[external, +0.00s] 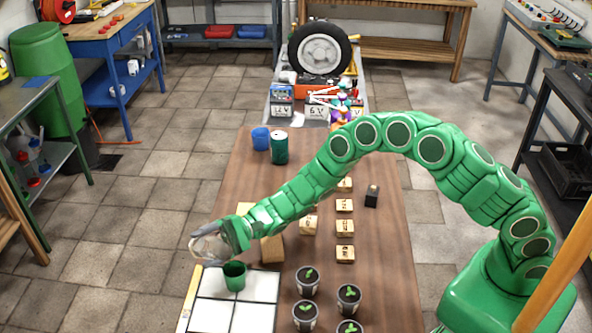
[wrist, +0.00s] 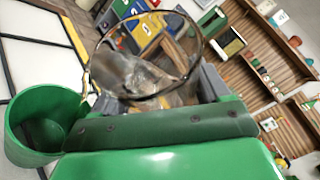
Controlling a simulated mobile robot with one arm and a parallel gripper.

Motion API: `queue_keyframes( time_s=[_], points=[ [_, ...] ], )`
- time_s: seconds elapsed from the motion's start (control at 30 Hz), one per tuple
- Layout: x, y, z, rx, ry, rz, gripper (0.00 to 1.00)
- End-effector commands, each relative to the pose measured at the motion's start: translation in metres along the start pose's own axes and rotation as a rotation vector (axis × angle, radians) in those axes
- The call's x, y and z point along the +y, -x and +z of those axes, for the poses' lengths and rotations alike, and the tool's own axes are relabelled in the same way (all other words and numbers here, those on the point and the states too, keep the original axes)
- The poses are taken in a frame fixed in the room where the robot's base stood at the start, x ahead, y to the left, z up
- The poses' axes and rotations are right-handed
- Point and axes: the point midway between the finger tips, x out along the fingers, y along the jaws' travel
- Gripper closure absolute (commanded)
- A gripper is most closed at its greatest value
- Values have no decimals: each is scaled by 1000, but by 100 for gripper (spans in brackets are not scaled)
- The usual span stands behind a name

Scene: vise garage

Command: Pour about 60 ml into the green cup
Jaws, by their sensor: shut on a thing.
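The green cup (external: 235,277) stands upright on the white tiled panel at the table's near left. It also shows at the left of the wrist view (wrist: 38,135), with its inside dark and no liquid clearly visible. My gripper (external: 222,243) is just above and left of the cup. It is shut on a clear glass vessel (external: 207,246), which looks tilted. In the wrist view the vessel's round dark rim (wrist: 188,62) is seen beyond my gripper (wrist: 158,98). I cannot tell how much liquid the vessel holds.
Several potted seedlings (external: 307,280) stand right of the panel (external: 209,317). Wooden blocks (external: 345,228) and a small black block (external: 372,196) lie mid-table. A dark green can (external: 280,147) and a blue object (external: 261,139) stand at the back. The table's right side is mostly clear.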

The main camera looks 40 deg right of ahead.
Motion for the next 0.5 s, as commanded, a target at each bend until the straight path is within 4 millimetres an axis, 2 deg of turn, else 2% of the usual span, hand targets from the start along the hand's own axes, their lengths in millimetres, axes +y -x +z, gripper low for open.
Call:
queue_keyframes(
  time_s=[0.5],
  points=[
    [-3, 0, 1, -12, 38, -16, 71]
  ],
)
